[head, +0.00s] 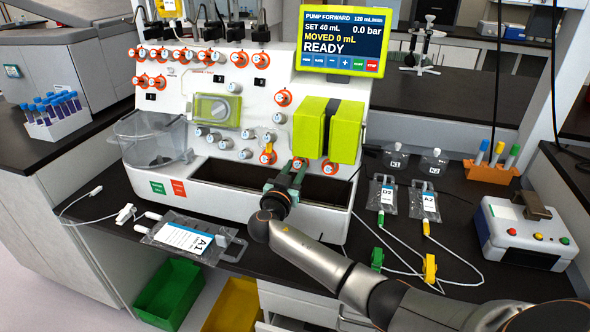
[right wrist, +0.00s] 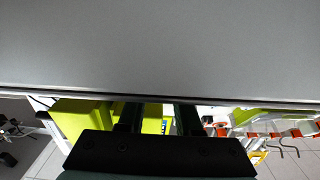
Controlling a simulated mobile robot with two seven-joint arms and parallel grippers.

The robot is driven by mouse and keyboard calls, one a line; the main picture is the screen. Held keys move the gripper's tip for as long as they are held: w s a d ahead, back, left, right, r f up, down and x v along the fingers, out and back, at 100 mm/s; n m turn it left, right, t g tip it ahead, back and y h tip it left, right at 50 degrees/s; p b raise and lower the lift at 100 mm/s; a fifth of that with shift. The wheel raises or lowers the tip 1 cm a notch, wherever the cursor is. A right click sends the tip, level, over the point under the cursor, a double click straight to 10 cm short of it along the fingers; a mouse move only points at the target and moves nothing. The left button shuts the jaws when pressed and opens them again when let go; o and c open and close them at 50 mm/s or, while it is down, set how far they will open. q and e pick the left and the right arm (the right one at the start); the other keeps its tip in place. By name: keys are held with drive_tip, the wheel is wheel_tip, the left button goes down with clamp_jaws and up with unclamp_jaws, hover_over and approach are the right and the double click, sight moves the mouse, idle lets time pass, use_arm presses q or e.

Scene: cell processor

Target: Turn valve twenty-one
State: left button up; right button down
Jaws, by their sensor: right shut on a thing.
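The cell processor (head: 290,195) is a white machine with many small round valves on its front, some ringed in orange. Their numbers are too small to read, so I cannot tell which one is valve twenty-one. The fingers hide much of this valve. In the right wrist view my dark gripper fingers (right wrist: 157,118) reach toward a pale grey surface; the valve is hidden there. My left gripper is not in view.
A lime-green pump block (head: 345,132) sits close right of my gripper. Other orange-ringed valves (head: 268,157) are just to its left. A screen (head: 343,40) above reads READY. Bags with tubing (head: 382,194) and a white-blue box (head: 524,234) lie right on the dark bench.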

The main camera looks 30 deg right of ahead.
drive_tip(key=n+t, duration=0.1)
drive_tip(key=n, duration=0.1)
drive_tip(key=shift+s+f+n+y, duration=0.1)
drive_tip(key=shift+n+y, duration=0.3)
drive_tip(key=n, duration=0.1)
drive_tip(key=n+y, duration=0.1)
drive_tip(key=n, duration=0.1)
drive_tip(key=shift+s+d+n+t+p, duration=0.1)
drive_tip(key=shift+d+n+t+p, duration=0.05)
drive_tip(key=shift+n+t+p, duration=0.2)
drive_tip(key=n+p, duration=0.1)
drive_tip(key=n+y, duration=0.1)
drive_tip(key=n, duration=0.1)
drive_tip(key=shift+r+t+y+p, duration=0.25)
drive_tip(key=shift+y+p, duration=0.05)
drive_tip(key=shift+p, duration=0.05)
drive_tip(key=n+y+p, duration=0.1)
drive_tip(key=n+p, duration=0.1)
drive_tip(key=n, duration=0.1)
drive_tip(key=shift+d, duration=0.15)
drive_tip(key=shift+n+y+p, duration=0.3)
drive_tip(key=shift+n+p, duration=0.05)
drive_tip(key=shift+n, duration=0.1)
drive_tip(key=shift+f, duration=0.1)
drive_tip(key=c, duration=0.6)
unclamp_jaws()
drive_tip(key=shift+s, duration=0.15)
